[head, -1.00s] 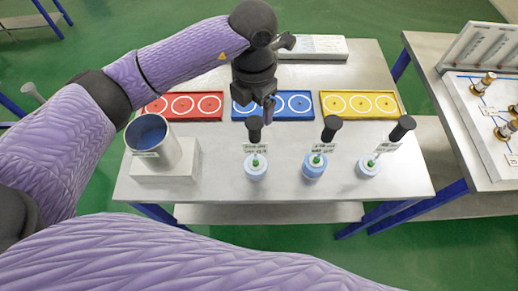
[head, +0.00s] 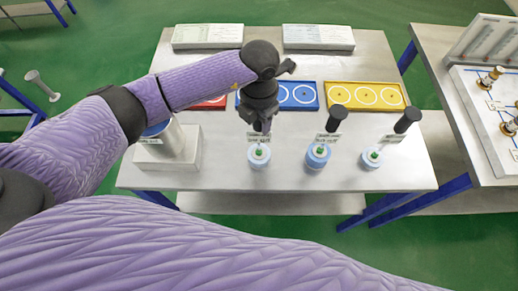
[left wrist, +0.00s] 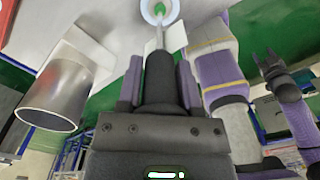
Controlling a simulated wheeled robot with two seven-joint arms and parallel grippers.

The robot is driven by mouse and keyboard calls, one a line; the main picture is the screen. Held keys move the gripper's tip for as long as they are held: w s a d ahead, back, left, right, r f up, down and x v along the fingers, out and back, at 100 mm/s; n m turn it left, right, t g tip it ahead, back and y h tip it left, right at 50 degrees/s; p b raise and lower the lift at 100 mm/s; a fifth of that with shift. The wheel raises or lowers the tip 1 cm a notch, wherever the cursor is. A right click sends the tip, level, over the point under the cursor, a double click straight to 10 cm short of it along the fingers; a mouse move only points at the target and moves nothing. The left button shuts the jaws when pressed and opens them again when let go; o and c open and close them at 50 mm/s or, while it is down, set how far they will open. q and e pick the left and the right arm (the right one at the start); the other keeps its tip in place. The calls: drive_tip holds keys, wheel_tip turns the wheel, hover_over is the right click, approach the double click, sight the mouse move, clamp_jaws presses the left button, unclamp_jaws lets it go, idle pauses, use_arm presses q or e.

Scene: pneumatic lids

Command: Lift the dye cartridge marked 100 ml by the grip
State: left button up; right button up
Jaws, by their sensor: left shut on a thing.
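Three dye cartridges with pale blue round bases, white tags and black grips stand in a row on the table: left (head: 259,156), middle (head: 318,156) and right (head: 373,158). The tag print is too small to read, so I cannot tell which is marked 100 ml. My left gripper (head: 264,124) is shut on the left cartridge's black grip, which shows between the fingers in the left wrist view (left wrist: 160,72). The cartridge appears to be still on the table. My right gripper (left wrist: 264,62) is empty in the left wrist view, its fingers apart.
A metal cup (left wrist: 52,98) stands on a white block (head: 183,152), left of the cartridges. Behind are red (head: 209,103), blue (head: 313,105) and yellow (head: 402,104) trays with white rings. The table front (head: 300,180) is clear.

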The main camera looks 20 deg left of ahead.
use_arm(q)
clamp_jaws()
wheel_tip(320, 180, up, 10)
drive_tip(key=shift+r, duration=0.1)
